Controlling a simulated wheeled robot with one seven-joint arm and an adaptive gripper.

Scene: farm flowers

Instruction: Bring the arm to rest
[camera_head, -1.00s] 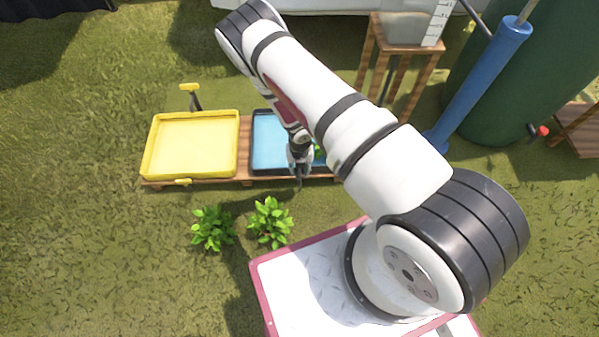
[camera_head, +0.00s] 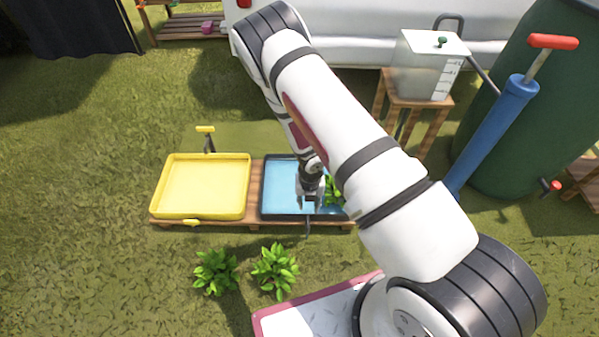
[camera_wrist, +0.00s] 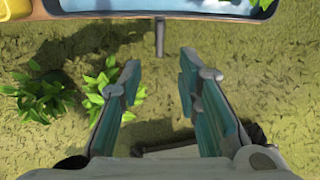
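My arm reaches from the lower right up and back down toward the low wooden stand. My gripper (camera_wrist: 157,78) is open in the wrist view, its two fingers apart with only grass between them. In the head view my gripper (camera_head: 308,208) hangs at the front of the blue tray (camera_head: 282,206) and hides part of it. A green plant (camera_head: 335,190) shows in the tray beside my gripper, partly hidden by my arm. The tray's front edge also crosses the top of the wrist view (camera_wrist: 110,16).
A yellow tray (camera_head: 203,188) stands left of the blue one on the wooden stand (camera_head: 255,190). Two leafy plants (camera_head: 216,272) (camera_head: 275,270) grow in front. A clear tank (camera_head: 428,70), a blue pump (camera_head: 495,130) and a green barrel (camera_head: 545,110) stand right. Grass at left is open.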

